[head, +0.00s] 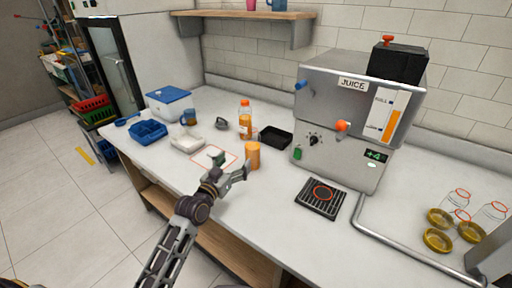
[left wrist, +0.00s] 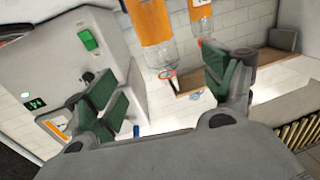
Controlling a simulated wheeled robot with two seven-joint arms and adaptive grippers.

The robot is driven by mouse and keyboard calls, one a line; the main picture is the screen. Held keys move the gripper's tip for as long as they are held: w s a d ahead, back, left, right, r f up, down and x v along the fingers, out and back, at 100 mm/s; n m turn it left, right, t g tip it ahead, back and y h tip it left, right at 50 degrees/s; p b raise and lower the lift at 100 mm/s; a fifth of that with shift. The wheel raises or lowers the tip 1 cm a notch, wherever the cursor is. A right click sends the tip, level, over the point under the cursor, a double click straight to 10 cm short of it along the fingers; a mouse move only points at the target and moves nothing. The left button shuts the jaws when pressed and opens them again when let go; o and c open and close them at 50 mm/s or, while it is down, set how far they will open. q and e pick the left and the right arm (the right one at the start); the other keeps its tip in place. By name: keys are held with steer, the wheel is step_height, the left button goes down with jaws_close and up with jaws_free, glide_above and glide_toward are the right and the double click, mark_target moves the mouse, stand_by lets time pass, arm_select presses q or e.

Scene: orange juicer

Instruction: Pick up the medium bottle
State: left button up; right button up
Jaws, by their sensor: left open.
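Two bottles with orange sides stand close together near the middle of the counter in the head view. The rear one (head: 245,127) has an orange cap. I cannot tell for sure which is the medium bottle. My left gripper (head: 231,167) is open, just left of the front bottle. In the left wrist view, my open left gripper (left wrist: 160,85) has green finger pads. An orange-labelled clear bottle (left wrist: 152,22) shows beyond the fingers, with another (left wrist: 201,14) beside it. Nothing is between the pads. My right gripper is out of view.
The juicer (head: 345,120) stands right of the bottles, with a black drip grate (head: 320,198) in front. A blue bin (head: 149,132) and a white tray (head: 187,144) lie left. Clear jars (head: 459,200) and gold lids (head: 438,240) are far right.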

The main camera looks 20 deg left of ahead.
mark_target(248, 147)
arm_select(q)
steer(key=shift+r, duration=0.1)
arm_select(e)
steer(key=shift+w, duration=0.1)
arm_select(q)
steer(key=shift+w, duration=0.1)
steer(key=shift+w+d, duration=0.25)
steer(key=shift+w, duration=1)
steer(key=shift+w+d, duration=0.25)
steer(key=shift+w, duration=1.05)
steer(key=shift+w+d, duration=0.25)
steer(key=shift+w, duration=1.35)
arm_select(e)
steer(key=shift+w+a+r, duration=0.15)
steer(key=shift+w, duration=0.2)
arm_select(q)
steer(key=shift+w+d, duration=0.1)
steer(key=shift+w, duration=0.05)
